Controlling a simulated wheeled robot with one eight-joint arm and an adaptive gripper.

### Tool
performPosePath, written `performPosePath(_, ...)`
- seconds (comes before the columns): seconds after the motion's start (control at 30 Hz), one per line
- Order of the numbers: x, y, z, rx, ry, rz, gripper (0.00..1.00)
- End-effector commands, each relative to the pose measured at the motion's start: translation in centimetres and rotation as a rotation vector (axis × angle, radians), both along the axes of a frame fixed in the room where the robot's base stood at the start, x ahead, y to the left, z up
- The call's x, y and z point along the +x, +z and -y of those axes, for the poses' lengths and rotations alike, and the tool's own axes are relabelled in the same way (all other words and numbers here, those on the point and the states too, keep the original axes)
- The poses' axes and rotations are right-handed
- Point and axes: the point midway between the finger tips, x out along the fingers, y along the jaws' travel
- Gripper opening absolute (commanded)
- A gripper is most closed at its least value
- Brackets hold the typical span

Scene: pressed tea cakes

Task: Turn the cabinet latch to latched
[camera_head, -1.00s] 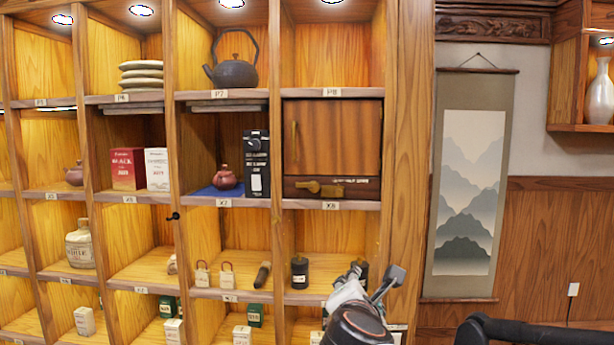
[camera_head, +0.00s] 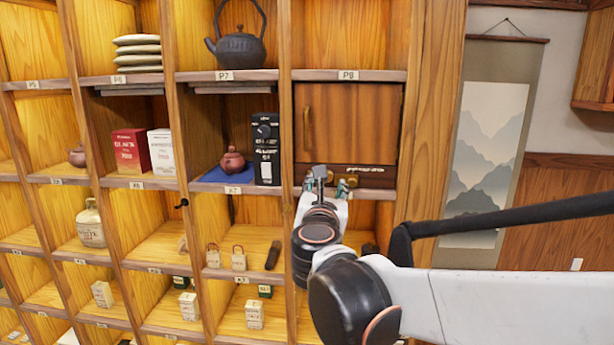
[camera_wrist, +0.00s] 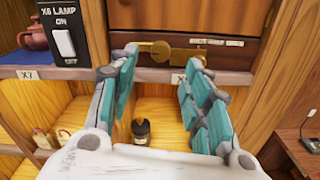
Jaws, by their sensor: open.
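The cabinet (camera_head: 352,125) is a wooden door with a vertical brass handle, in the compartment under label P8; it looks closed. Its brass latch (camera_wrist: 163,49) is on the dark strip below the door. Contact cannot be told.
A black lamp switch box (camera_wrist: 63,33) and a reddish teapot (camera_head: 232,160) stand left of the cabinet. A shelf edge (camera_wrist: 240,77) runs just below the latch. A dark jar (camera_wrist: 141,130) stands in the compartment below. A wooden post (camera_head: 437,110) borders the right side.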

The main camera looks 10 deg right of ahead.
Motion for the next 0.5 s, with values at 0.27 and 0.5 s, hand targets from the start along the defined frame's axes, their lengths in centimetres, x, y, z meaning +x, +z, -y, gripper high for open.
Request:
performPosePath(0.27,4.5,0.1,1.5,0.001,-0.002,0.0,0.45)
performPosePath(0.5,7.0,0.1,2.3,0.001,-0.001,0.0,0.45)
